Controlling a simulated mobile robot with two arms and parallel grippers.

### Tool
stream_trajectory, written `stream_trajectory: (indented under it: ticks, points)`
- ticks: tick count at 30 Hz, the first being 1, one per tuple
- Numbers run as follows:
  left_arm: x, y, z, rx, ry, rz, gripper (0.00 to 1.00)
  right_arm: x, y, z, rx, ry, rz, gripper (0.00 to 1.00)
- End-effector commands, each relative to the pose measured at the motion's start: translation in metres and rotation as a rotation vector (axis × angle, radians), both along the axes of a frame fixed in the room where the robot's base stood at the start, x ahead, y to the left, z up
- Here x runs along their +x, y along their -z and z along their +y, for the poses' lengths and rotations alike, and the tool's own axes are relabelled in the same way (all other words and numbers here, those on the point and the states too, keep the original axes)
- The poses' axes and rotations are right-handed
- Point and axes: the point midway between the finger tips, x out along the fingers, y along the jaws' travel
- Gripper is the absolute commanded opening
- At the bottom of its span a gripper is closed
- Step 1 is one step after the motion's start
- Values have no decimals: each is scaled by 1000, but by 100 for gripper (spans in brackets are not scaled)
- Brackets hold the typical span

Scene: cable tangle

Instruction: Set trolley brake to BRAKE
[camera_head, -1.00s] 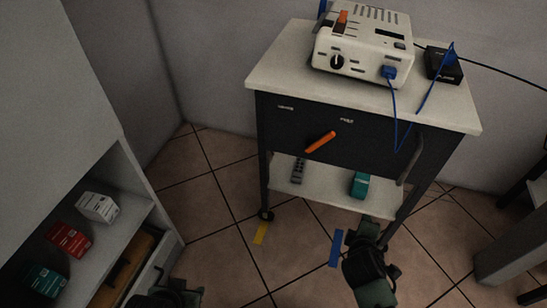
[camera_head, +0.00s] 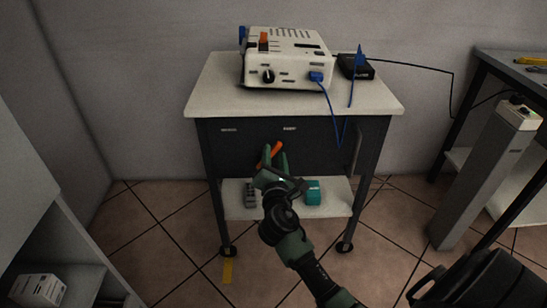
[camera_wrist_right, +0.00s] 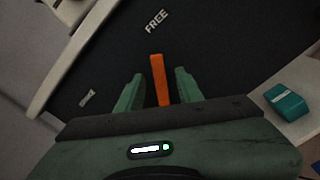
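The trolley (camera_head: 217,105) has a white top and a dark front panel. An orange brake lever (camera_head: 277,148) on that panel slants up to the right, toward the right-hand label (camera_head: 289,128). In the right wrist view that label reads FREE (camera_wrist_right: 156,20). The left-hand label (camera_head: 229,130) is too small to read. My right gripper (camera_head: 273,158) is open in front of the panel. In the right wrist view the orange lever (camera_wrist_right: 158,75) lies between its two green fingers, with a gap on each side. My left gripper is not in view.
A white device (camera_head: 290,72) and black box (camera_head: 357,67) with blue cables stand on the trolley; one cable hangs over the panel's right part. The lower shelf (camera_head: 333,203) holds a teal box (camera_head: 312,193) and a grey remote-like item (camera_head: 250,195). A grey post (camera_head: 480,175) stands right.

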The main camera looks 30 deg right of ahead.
Motion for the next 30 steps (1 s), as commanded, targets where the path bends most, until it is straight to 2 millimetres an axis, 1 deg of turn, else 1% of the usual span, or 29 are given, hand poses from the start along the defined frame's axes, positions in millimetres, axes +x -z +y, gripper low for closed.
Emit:
stream_trajectory:
  ticks: [3,10,11,12,14,30]
  points:
    - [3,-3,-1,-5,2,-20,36,5,0,-3,1,1,0,36]
    - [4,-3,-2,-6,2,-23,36,5,0,-3,2,0,0,36]
    - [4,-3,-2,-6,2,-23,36,5,0,-3,2,0,0,28]
    - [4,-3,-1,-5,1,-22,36,5,0,-3,2,0,0,17]
    - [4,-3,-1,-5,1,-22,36,5,0,-3,2,0,0,0]
    - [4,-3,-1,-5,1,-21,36,4,1,-3,3,1,1,0]
